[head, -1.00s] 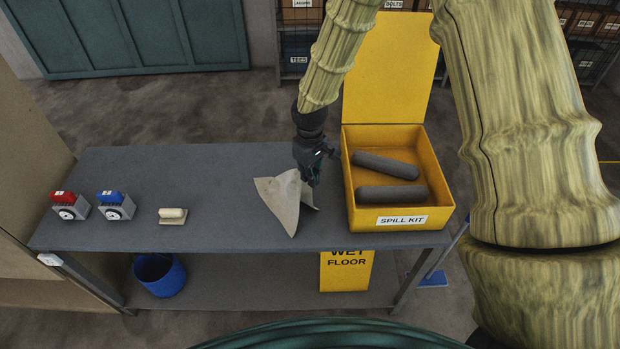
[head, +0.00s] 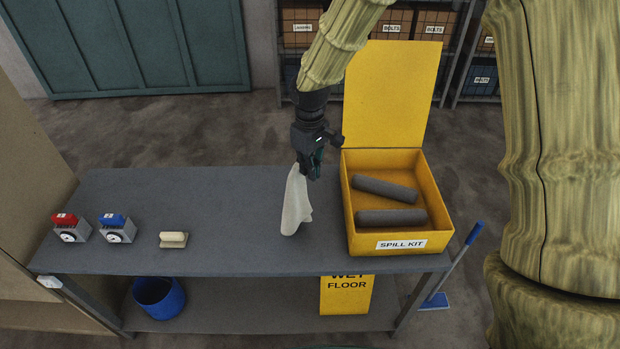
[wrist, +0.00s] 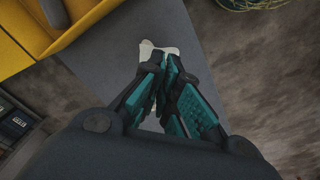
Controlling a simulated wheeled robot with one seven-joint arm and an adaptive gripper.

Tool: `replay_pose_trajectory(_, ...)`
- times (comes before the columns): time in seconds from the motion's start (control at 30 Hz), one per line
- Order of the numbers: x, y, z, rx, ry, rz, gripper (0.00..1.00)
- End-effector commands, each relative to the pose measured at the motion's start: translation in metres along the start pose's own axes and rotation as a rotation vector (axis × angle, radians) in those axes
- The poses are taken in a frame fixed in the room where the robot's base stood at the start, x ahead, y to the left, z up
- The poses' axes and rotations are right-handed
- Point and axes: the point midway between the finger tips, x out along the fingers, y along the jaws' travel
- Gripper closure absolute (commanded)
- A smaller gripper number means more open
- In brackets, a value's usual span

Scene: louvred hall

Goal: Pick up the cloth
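The cloth (head: 295,204) is pale off-white and hangs in narrow folds from my gripper (head: 308,172) in the head view. It hangs over the grey bench, left of the yellow spill kit box. I cannot tell whether its lower end touches the bench top. In the wrist view my gripper (wrist: 167,65) has its teal-padded fingers closed together, with the cloth (wrist: 158,48) showing past and between the tips. The pinched part of the cloth is hidden by the fingers.
The open spill kit box (head: 434,237) holds two grey rolls and stands close right of my gripper, its lid upright. A red-topped device (head: 70,228), a blue-topped device (head: 117,228) and a cream-handled float (head: 173,240) sit left on the bench (head: 230,215). The bench middle is clear.

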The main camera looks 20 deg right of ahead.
Motion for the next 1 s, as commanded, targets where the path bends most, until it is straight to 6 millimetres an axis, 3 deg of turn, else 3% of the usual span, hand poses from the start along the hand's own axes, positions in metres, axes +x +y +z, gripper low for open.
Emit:
replay_pose_trajectory(0.1,-0.024,0.000,-0.001,0.001,0.003,0.001,1.00)
replay_pose_trajectory(0.3,-0.051,0.000,0.000,0.001,0.000,0.000,1.00)
replay_pose_trajectory(0.63,-0.055,0.000,0.000,0.001,-0.001,-0.001,1.00)
replay_pose_trajectory(0.83,-0.032,-0.001,0.000,0.029,-0.003,0.000,1.00)
replay_pose_trajectory(1.0,0.016,-0.003,-0.001,0.101,-0.005,0.000,1.00)
